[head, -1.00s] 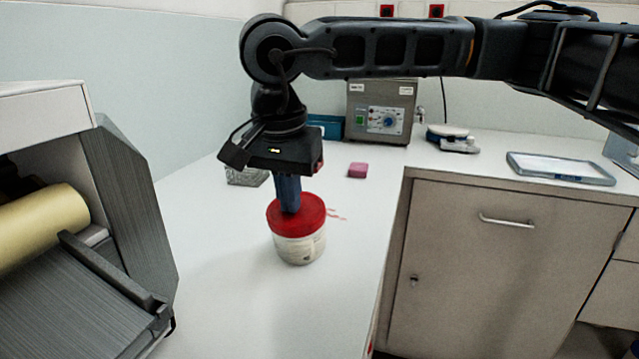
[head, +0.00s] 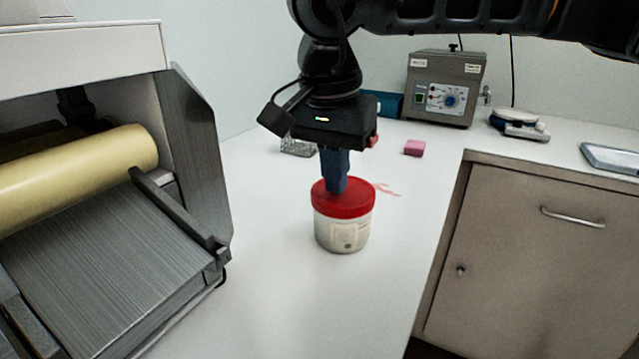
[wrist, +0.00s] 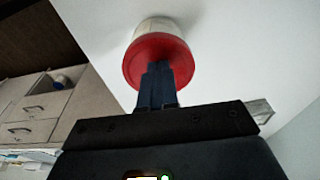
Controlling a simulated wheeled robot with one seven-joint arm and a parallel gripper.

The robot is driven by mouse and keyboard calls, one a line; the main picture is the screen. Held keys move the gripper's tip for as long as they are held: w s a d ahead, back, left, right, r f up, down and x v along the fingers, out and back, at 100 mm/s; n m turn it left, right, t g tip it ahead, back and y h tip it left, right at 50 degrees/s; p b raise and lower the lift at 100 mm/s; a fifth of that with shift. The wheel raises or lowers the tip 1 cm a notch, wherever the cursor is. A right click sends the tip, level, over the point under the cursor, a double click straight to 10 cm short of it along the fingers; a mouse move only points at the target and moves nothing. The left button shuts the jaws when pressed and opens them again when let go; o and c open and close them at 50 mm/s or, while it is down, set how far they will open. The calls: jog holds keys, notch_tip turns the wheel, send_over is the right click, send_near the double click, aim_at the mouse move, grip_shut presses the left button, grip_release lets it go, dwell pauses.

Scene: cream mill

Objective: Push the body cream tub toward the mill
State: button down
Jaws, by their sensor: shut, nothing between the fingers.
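The body cream tub (head: 342,235) is a pale, upright tub with a red lid, standing on the white bench right of the mill (head: 110,270). The mill has yellow rollers and a ribbed grey tray, with clear bench between it and the tub. My gripper (head: 336,190) points down and is shut and empty. Its blue fingertips overlap the red lid in the head view; I cannot tell whether they touch it. In the wrist view the shut fingers (wrist: 155,68) cover part of the lid, with the tub (wrist: 157,27) beyond.
A pink block (head: 414,148) and a wire-like rack (head: 298,147) lie farther back. A grey control box (head: 445,88) and a small scale-like device (head: 518,125) stand at the back. Reddish marks streak the bench behind the tub. The bench edge is to the right, above a cabinet (head: 530,255).

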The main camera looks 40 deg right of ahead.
jog(key=shift+w+a, duration=0.1)
jog(key=shift+a, duration=0.1)
jog(key=s+a+b, duration=0.1)
jog(key=s+a, duration=0.3)
jog(key=a, duration=0.6)
jog(key=shift+a+r, duration=0.3)
jog(key=shift+a, duration=0.05)
jog(key=shift+s, duration=0.15)
